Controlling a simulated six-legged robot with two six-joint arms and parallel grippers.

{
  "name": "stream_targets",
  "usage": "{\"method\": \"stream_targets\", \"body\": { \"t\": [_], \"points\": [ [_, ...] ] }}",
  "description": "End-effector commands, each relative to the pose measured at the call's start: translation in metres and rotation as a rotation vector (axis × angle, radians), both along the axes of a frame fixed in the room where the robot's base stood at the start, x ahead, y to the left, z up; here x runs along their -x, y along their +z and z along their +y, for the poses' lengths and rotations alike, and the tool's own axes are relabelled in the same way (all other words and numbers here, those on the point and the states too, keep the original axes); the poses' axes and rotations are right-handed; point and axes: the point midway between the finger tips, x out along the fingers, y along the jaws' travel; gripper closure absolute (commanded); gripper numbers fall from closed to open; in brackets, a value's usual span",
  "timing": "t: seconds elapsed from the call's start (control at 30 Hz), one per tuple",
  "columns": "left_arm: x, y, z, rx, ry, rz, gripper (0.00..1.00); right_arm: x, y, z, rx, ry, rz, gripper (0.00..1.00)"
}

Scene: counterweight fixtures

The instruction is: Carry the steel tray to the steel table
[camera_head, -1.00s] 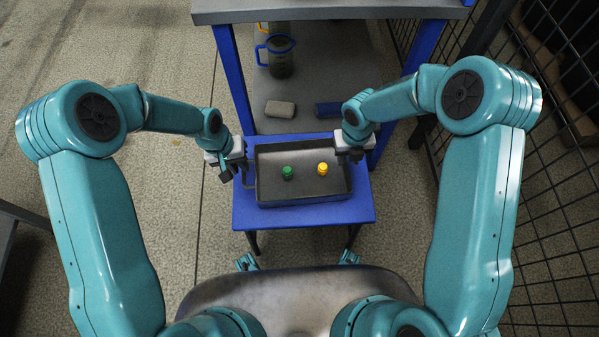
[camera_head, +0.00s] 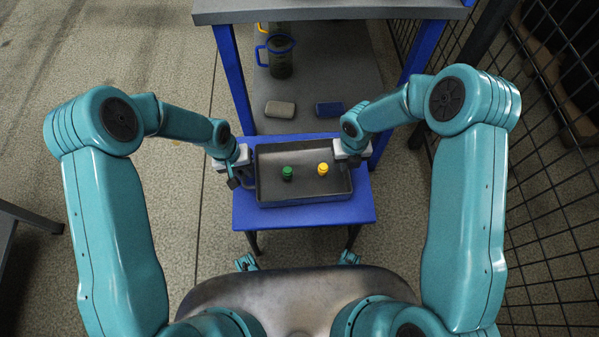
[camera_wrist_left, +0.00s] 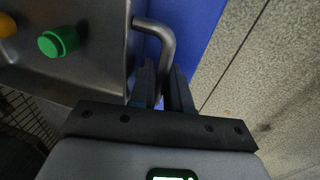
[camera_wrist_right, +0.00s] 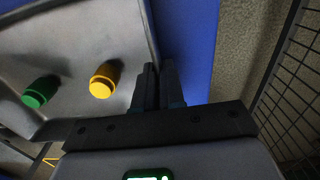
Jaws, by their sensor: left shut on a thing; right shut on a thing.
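The steel tray (camera_head: 300,193) is a shallow grey pan lying flat on a small blue stand (camera_head: 305,216). A green piece (camera_head: 287,173) and a yellow piece (camera_head: 323,169) stand in it, apart. My left gripper (camera_head: 240,182) is at the tray's left side. In the left wrist view its fingers (camera_wrist_left: 160,92) are shut on the tray's bent-rod left handle (camera_wrist_left: 160,38). My right gripper (camera_head: 351,160) is at the tray's right side, and its fingers (camera_wrist_right: 157,88) are shut at the tray's right edge; the handle there is hidden behind them.
A grey-topped bench (camera_head: 330,11) with blue legs stands behind the stand. Its lower shelf (camera_head: 340,75) holds jugs (camera_head: 281,62), a grey block (camera_head: 280,109) and a blue block (camera_head: 329,109). Black mesh fencing (camera_head: 545,140) is at right. A dark grey table edge (camera_head: 10,240) shows at left.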

Motion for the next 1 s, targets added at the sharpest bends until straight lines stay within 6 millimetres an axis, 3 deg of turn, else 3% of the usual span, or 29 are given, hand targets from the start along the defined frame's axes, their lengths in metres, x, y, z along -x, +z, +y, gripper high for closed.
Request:
{"method": "stream_targets", "body": {
  "t": [0.27, 0.63, 1.0],
  "points": [
    [0.0, 0.009, 0.0, 0.0, 0.0, -0.001, 1.0, 0.0, 0.009, 0.0, 0.0, 0.0, -0.001, 1.0],
    [0.0, 0.05, 0.0, 0.0, 0.0, -0.001, 1.0, 0.0, 0.05, 0.0, 0.0, 0.0, -0.001, 1.0],
    [0.0, 0.05, 0.0, 0.0, 0.0, -0.001, 1.0, 0.0, 0.05, 0.0, 0.0, 0.0, -0.001, 1.0]
  ]
}}
